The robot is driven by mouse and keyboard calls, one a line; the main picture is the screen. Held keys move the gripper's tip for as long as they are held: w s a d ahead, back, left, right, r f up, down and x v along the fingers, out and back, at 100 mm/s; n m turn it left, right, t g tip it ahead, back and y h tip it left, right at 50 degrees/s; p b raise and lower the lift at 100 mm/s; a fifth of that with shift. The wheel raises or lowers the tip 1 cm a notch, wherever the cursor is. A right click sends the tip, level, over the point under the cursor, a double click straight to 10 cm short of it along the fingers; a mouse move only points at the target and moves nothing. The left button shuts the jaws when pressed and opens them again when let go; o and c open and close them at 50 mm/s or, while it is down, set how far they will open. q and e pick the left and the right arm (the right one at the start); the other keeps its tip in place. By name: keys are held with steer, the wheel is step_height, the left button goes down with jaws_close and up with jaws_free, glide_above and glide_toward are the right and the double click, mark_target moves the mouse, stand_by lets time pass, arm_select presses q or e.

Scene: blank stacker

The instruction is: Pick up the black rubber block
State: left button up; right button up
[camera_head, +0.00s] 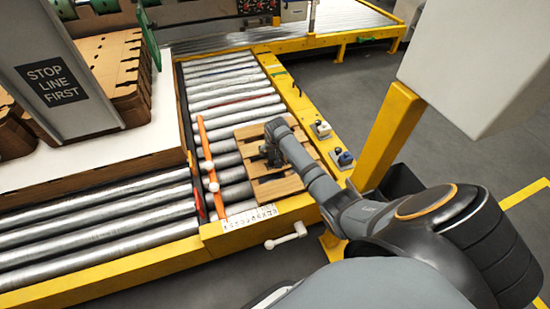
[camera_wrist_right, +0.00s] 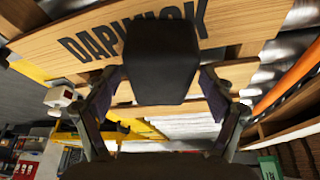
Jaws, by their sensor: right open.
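The black rubber block (camera_wrist_right: 160,62) shows large in the right wrist view, in front of the lettered boards of a wooden pallet (camera_wrist_right: 238,27). My right gripper (camera_wrist_right: 163,82) is open, with one finger on each side of the block. I cannot tell whether either finger touches it. In the head view my right gripper (camera_head: 268,155) is low over the wooden pallet (camera_head: 277,188), which lies on the rollers. The block cannot be made out there against the dark gripper. My left gripper is not in view.
A yellow-framed roller conveyor (camera_head: 225,85) surrounds the pallet, with an orange bar (camera_head: 208,165) to its left. A yellow post (camera_head: 390,135) with a white box stands right of my arm. Small switch boxes (camera_head: 341,158) sit on the right rail.

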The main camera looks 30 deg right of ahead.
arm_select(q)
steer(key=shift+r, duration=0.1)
arm_select(e)
steer(key=shift+r, duration=0.1)
